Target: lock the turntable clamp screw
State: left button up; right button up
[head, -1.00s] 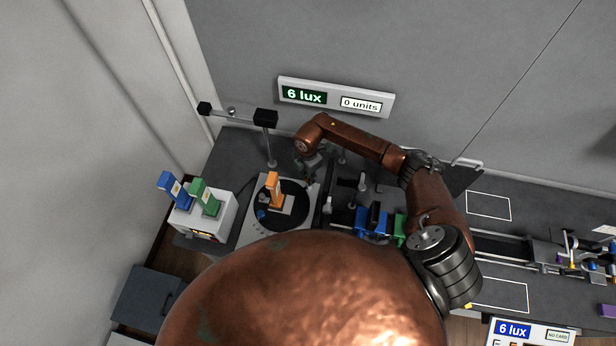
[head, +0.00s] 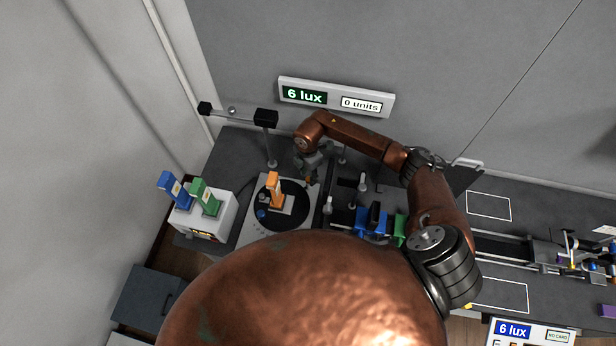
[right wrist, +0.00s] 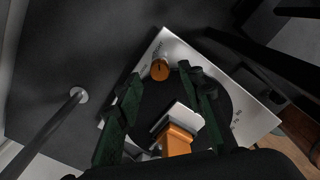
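The turntable is a dark round disc on a pale square plate (head: 258,236). An orange upright block (head: 273,188) on a light holder stands on the disc. In the right wrist view an orange knob (right wrist: 160,70), likely the clamp screw, sits at the corner of the plate. My right gripper (head: 311,173) is over the far right corner of the turntable plate in the head view. In the right wrist view its two green fingers (right wrist: 160,78) are spread, with the knob between their tips; contact cannot be made out. My left gripper is not in view.
Blue and green mounts (head: 368,220) stand to the right. A wall display (head: 335,98) reads 6 lux, 0 units.

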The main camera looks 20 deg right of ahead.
aim_at(308, 179)
notch_tip(308, 179, up, 10)
jog(key=shift+r, duration=0.15)
dwell(1.0)
